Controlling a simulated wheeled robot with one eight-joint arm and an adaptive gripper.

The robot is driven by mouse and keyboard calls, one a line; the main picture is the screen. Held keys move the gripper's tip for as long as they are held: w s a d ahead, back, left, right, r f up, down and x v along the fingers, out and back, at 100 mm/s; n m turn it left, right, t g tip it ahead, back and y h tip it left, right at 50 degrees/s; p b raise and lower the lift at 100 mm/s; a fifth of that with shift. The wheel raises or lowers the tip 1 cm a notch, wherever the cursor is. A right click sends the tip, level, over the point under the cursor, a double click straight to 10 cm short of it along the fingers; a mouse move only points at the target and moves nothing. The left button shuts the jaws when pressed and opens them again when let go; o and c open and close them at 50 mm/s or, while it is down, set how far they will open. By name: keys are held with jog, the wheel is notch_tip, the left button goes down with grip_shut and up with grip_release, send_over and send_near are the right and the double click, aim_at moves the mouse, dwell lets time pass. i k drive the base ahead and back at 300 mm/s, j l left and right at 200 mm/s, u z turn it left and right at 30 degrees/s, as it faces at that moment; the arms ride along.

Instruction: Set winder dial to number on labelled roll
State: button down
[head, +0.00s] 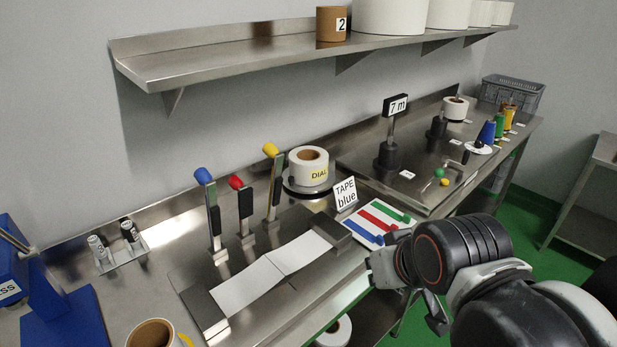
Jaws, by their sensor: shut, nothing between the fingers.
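The winder area at the right has a "7 m" sign (397,106) on a post and a small crank with green and yellow knobs (441,177). A white disc (481,148) lies at the foot of the blue cone; I cannot tell whether it is the dial. My gripper (405,293) is shut and empty at the bench's front edge, partly hidden by my arm.
Blue, red and yellow levers (237,183) stand upright on the left plate. A "TAPE blue" sign (345,194) stands by a card with coloured strips (377,222). Cone spools (508,116) and a grey crate (513,92) stand at the far right. A metal shelf (240,53) overhangs the bench.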

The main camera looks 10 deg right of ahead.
aim_at(479, 144)
jog(key=z, duration=1.25)
jog(key=i+l+u, duration=0.1)
jog(key=u, duration=0.3)
jog(key=l+u, duration=0.15)
jog(key=u, duration=0.3)
jog(key=l+u, duration=0.2)
jog(key=u, duration=0.2)
jog(key=l+u, duration=0.15)
jog(key=u, duration=0.3)
jog(key=l+u, duration=0.15)
jog(key=l, duration=0.35)
jog(key=k+l+u, duration=0.15)
jog(key=l, duration=0.4)
jog(key=l+u, duration=0.1)
jog(key=l, duration=0.4)
jog(key=k+l+u, duration=0.15)
jog(key=l, duration=0.35)
